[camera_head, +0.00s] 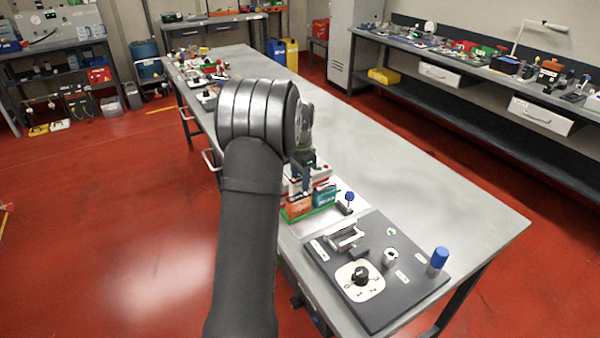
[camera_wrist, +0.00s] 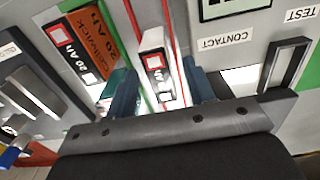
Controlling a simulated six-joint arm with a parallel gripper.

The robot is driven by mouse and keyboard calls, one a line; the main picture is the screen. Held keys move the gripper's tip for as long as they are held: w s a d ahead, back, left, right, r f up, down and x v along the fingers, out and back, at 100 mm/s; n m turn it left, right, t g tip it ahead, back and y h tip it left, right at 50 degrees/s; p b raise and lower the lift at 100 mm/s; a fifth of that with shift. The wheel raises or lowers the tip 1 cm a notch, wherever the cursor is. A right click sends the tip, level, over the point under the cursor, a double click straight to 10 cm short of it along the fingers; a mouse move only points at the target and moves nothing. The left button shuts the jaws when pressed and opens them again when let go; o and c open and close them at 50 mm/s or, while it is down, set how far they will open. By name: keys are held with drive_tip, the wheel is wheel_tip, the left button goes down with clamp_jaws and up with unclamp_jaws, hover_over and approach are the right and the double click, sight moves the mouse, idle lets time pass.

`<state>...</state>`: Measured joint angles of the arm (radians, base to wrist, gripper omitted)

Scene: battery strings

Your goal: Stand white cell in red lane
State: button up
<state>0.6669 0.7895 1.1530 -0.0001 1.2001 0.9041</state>
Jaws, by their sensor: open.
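My gripper (camera_wrist: 161,92) is open in the wrist view, with one blue finger on each side of a white cell (camera_wrist: 154,62). The cell has a dark and red label on its end face. Red lines (camera_wrist: 177,50) run along the strip where it stands; I cannot tell whether the fingers touch it. In the head view my gripper (camera_head: 304,178) points down over the cell group, and my arm hides part of it. An orange cell (camera_wrist: 93,38) marked 20 Ah stands to the left in the wrist view.
The orange cell (camera_head: 299,207) and a teal cell (camera_head: 325,196) stand close by on the green-edged holder. A dark panel (camera_head: 405,292) with a dial, clamp and blue knob lies in front. The bench (camera_head: 440,195) is clear to the right. A CONTACT label (camera_wrist: 226,39) lies right of the gripper.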

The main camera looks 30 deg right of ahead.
wheel_tip(320, 180, up, 18)
drive_tip(key=shift+f, duration=0.25)
idle(0.5)
wheel_tip(320, 180, down, 17)
drive_tip(key=shift+f, duration=0.2)
idle(0.4)
drive_tip(key=shift+r, duration=0.1)
